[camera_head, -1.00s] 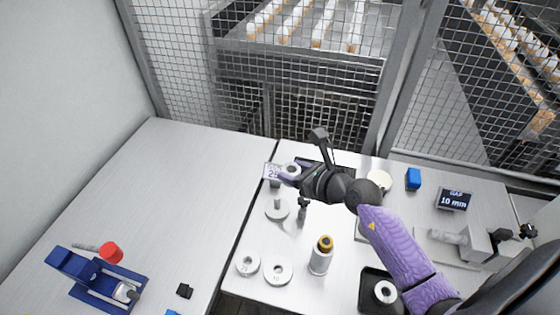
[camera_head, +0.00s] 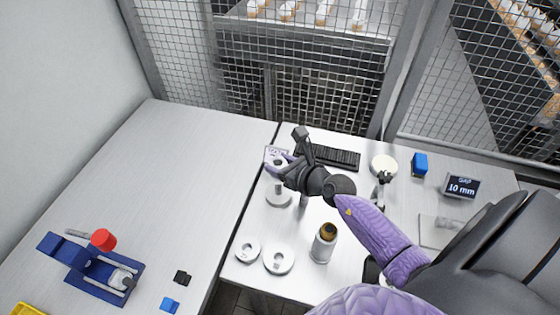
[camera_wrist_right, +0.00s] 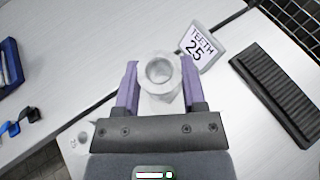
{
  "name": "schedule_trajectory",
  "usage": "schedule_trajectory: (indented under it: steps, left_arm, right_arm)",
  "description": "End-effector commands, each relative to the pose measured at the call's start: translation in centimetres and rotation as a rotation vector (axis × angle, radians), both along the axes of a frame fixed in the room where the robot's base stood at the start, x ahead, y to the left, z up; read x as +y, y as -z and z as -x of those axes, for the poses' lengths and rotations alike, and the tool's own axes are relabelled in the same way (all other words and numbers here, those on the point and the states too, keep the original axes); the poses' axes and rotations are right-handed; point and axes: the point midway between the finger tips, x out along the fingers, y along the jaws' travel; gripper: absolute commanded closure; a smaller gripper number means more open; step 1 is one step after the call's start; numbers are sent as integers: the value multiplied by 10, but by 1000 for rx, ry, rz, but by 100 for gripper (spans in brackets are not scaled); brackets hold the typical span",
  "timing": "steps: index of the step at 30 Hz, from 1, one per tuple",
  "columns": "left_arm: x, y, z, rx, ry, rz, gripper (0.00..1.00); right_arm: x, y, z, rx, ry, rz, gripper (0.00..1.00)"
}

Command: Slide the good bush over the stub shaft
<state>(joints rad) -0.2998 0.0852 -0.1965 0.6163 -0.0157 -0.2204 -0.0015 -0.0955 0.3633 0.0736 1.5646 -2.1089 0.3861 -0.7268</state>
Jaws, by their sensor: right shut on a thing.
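My right gripper (camera_head: 281,167) is shut on a pale grey bush (camera_wrist_right: 160,72). In the right wrist view the bush sits between the purple fingers, its round bore facing the camera. In the head view the bush is small and partly covered by the gripper. The stub shaft's round pale base (camera_head: 279,196) stands just below the gripper; its post is hidden now. I cannot tell whether the bush touches the shaft. My left gripper is out of view.
A sign reading TEETH 25 (camera_wrist_right: 200,46) stands just beyond the bush. A black ribbed block (camera_head: 333,158) lies to the right. Two pale discs (camera_head: 247,250) (camera_head: 279,259) and an amber-topped cylinder (camera_head: 324,243) stand nearer. A blue fixture (camera_head: 75,268) is at left.

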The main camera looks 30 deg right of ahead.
Motion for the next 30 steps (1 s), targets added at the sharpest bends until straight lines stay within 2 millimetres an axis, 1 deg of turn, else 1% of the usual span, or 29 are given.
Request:
schedule_trajectory:
  steps: [1, 3, 6, 16, 30]
  left_arm:
    - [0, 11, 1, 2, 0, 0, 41]
    - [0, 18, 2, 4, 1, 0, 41]
    - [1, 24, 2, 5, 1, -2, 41]
    - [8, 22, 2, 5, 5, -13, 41]
    - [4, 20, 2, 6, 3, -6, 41]
  right_arm:
    - [0, 13, 0, 1, 0, 1, 100]
    - [0, 21, 0, 0, 1, 0, 100]
    - [0, 27, 0, 0, 1, 0, 100]
    - [0, 26, 0, -1, 1, 0, 100]
    - [0, 26, 0, -1, 0, 0, 100]
